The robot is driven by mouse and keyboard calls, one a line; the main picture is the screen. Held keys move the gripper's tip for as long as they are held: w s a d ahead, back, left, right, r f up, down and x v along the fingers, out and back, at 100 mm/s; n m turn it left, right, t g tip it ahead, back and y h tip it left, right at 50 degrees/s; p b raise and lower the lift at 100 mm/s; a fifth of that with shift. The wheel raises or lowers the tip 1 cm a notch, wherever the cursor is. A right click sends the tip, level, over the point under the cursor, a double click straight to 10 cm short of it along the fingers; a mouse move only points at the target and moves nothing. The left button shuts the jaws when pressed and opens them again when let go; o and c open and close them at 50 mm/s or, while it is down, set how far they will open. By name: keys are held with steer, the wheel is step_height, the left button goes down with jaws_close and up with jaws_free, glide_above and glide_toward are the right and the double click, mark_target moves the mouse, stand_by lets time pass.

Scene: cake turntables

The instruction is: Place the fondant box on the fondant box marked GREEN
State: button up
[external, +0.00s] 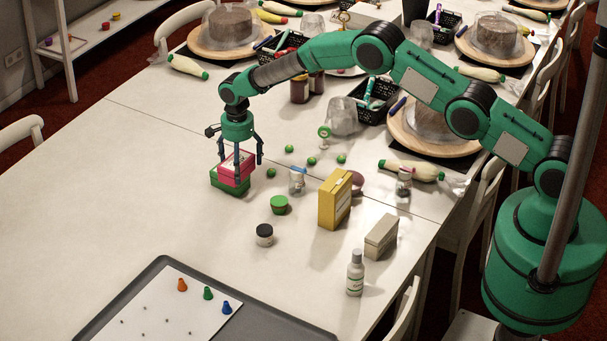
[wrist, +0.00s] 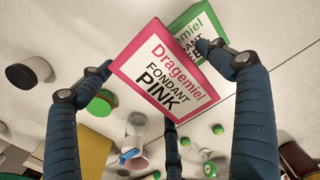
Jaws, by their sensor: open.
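The pink fondant box (external: 232,177) rests on top of the green fondant box (external: 226,184) on the white table. In the wrist view the pink box (wrist: 165,75), labelled FONDANT PINK, lies across the green box (wrist: 188,22), turned and shifted so that part of the green lid shows beyond it. My gripper (external: 241,158) is above the stack with its fingers spread on either side of the pink box. In the wrist view my gripper (wrist: 155,62) is open, with gaps visible beside the pink box. Most of the green box's lid is hidden.
A yellow box (external: 334,201), a green-lidded jar (external: 279,205), a dark-lidded jar (external: 264,235) and a beige box (external: 381,238) stand to the right. Small green pieces (external: 311,161) lie nearby. A grey tray (external: 110,312) is at the front. The table's left is clear.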

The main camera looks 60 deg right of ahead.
step_height(320, 180, up, 12)
steer(key=shift+p, duration=0.35)
stand_by(0.4)
steer(key=shift+r, duration=0.15)
stand_by(0.5)
steer(key=s+r+n, duration=0.2)
steer(key=s+r, duration=0.2)
steer(key=r, duration=0.4)
steer(key=s+d+r+n+t, duration=0.1)
steer(key=s+r, duration=0.2)
steer(key=r, duration=0.5)
steer(key=s+r+n, duration=0.2)
steer(key=s+r, duration=0.2)
steer(key=r, duration=0.4)
steer(key=s+r+n+t, duration=0.2)
steer(key=s+r+n, duration=0.1)
steer(key=s+r, duration=1.1)
steer(key=s+d+r+n+t, duration=0.1)
steer(key=s+r+n, duration=0.15)
steer(key=s, duration=0.75)
steer(key=s+d+r+n, duration=0.1)
steer(key=s+r+n, duration=0.15)
steer(key=s, duration=0.75)
steer(key=s+f+n, duration=0.2)
steer(key=s, duration=0.9)
steer(key=s+f+n+t, duration=0.1)
steer(key=s+f+n, duration=0.2)
steer(key=s, duration=0.7)
steer(key=shift+s+t, duration=0.3)
steer(key=shift+s, duration=0.1)
